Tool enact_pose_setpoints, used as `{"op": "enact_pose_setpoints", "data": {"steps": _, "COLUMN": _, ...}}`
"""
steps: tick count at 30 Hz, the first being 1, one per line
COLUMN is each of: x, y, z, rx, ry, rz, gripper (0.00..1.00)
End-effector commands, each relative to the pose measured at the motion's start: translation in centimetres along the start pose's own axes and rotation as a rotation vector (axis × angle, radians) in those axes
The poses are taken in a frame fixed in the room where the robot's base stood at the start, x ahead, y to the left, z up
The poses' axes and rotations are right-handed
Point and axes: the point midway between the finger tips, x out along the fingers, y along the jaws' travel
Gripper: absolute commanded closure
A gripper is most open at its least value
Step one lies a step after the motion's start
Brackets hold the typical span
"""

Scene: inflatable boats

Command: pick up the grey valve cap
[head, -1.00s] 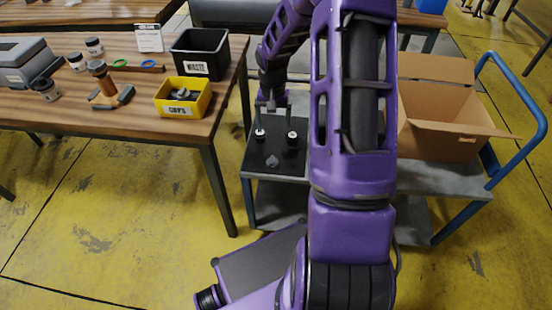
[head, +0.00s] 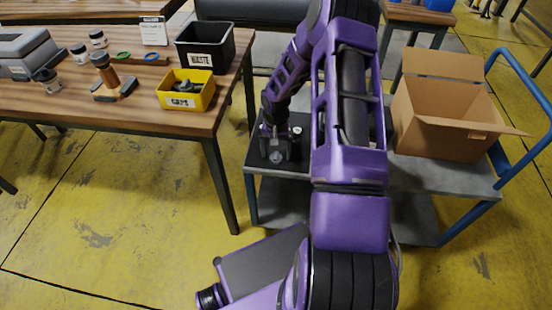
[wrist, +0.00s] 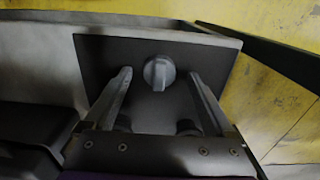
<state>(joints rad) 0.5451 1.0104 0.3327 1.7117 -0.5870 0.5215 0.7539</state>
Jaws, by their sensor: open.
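The grey valve cap (wrist: 159,72) lies on a black mat (wrist: 105,60) in the wrist view. It is round with a raised grip bar across it. It also shows in the head view (head: 276,157), just below my gripper. My gripper (wrist: 160,82) is open, with one finger on each side of the cap in the wrist view, and the fingers appear apart from it. In the head view my gripper (head: 276,150) is low over the mat. Two dark round pieces are partly hidden behind the gripper body in the wrist view.
The mat lies on a grey cart (head: 440,175) with a blue handle, which also holds an open cardboard box (head: 430,120). A wooden table (head: 130,112) at left carries a yellow CAPS bin (head: 186,101), a black WASTE bin (head: 205,60) and several jars.

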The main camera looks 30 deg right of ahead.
Motion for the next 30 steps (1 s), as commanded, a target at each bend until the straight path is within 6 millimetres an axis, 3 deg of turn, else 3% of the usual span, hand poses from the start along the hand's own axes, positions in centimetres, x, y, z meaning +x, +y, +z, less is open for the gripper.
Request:
{"op": "enact_pose_setpoints", "data": {"steps": 3, "x": 1.04, "y": 0.04, "z": -0.04, "rx": 0.0, "ry": 0.0, "rz": 0.0, "gripper": 0.11}}
{"op": "enact_pose_setpoints", "data": {"steps": 11, "x": 1.13, "y": 0.04, "z": -0.05, "rx": 0.0, "ry": 0.001, "rz": 0.0, "gripper": 0.13}}
{"op": "enact_pose_setpoints", "data": {"steps": 25, "x": 1.11, "y": 0.05, "z": -0.04, "rx": 0.0, "ry": 0.001, "rz": 0.001, "gripper": 0.97}}
{"op": "enact_pose_setpoints", "data": {"steps": 30, "x": 1.1, "y": 0.05, "z": -0.04, "rx": 0.0, "ry": 0.001, "rz": 0.001, "gripper": 1.0}}
